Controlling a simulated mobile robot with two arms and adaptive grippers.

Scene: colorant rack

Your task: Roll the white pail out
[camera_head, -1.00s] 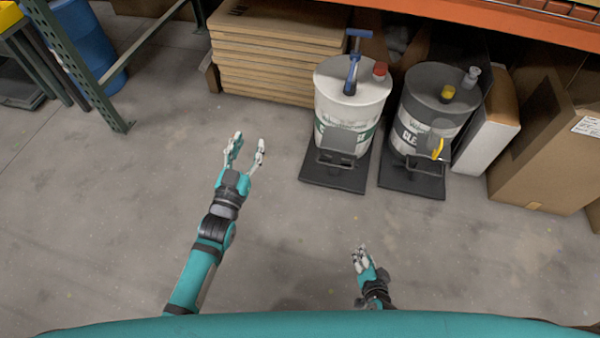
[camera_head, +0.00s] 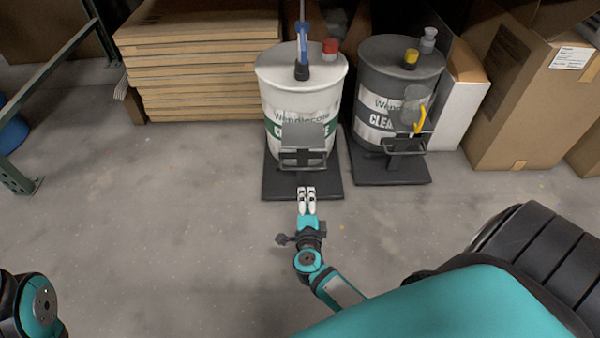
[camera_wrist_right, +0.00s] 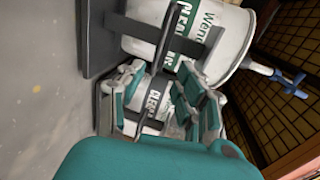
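The white pail (camera_head: 300,100) with a green band and a red cap stands upright on a flat black dolly (camera_head: 333,184). A black handle frame (camera_head: 303,164) with a grey plate is at its front. My right gripper (camera_head: 307,190) is at the dolly's front edge, just below the handle in the head view. In the right wrist view the fingers (camera_wrist_right: 162,98) are apart, with the black handle loop (camera_wrist_right: 165,62) ahead of and partly between them; contact cannot be told. The white pail (camera_wrist_right: 228,38) fills the background there. My left gripper is out of view.
A grey pail (camera_head: 400,78) on its own dolly stands close on the right. Stacked flat boards (camera_head: 205,75) are at the left, cardboard boxes (camera_head: 525,90) at the right. A green rack post (camera_head: 18,180) stands at far left. The floor in front (camera_head: 150,230) is clear.

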